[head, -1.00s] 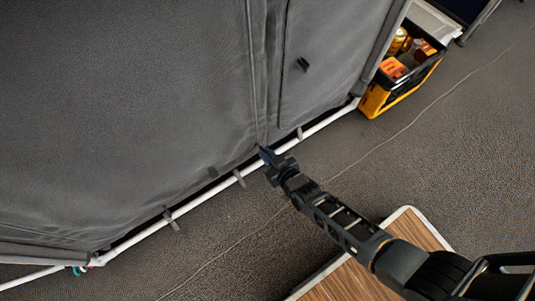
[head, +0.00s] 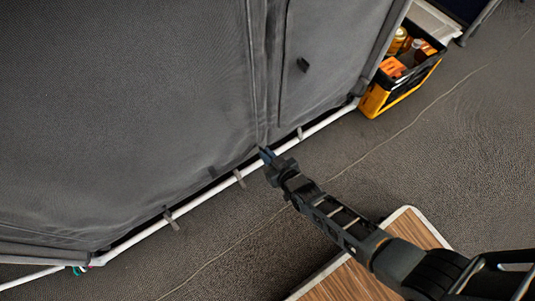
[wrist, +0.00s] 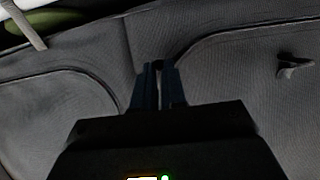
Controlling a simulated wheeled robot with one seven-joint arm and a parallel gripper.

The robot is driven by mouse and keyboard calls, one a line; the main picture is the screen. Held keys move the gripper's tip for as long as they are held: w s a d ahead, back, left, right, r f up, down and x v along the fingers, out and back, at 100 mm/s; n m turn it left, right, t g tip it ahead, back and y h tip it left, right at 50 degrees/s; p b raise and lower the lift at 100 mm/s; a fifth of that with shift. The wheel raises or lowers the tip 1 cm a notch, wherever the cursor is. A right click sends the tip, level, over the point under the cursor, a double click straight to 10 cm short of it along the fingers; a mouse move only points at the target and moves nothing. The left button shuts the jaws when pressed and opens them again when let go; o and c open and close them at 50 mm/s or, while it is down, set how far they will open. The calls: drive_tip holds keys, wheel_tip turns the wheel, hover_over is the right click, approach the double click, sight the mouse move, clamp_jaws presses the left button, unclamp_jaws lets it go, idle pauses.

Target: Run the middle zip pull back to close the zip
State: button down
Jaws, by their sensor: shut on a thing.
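The grey fabric awning wall (head: 140,90) carries a vertical zip line (head: 261,75), with a second seam beside it to the right. My gripper (head: 265,154) is at the bottom end of that zip line, just above the white pole. In the wrist view my gripper (wrist: 158,82) has its dark fingers close together against the fabric, with a small dark thing between the tips. It is shut on this, at the place of the middle zip pull. The pull itself is mostly hidden by the fingers.
A white pole (head: 205,197) runs along the wall's foot, with grey straps (head: 239,178) over it. A yellow and black crate (head: 372,104) with goods stands at the upper right. A wood-topped table (head: 345,282) is below my arm. Carpet lies open between.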

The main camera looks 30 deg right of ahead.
drive_tip(key=shift+d+f, duration=0.15)
drive_tip(key=shift+f, duration=1.95)
drive_tip(key=c, duration=1.2)
unclamp_jaws()
drive_tip(key=shift+p+v, duration=2.25)
drive_tip(key=shift+v, duration=1.65)
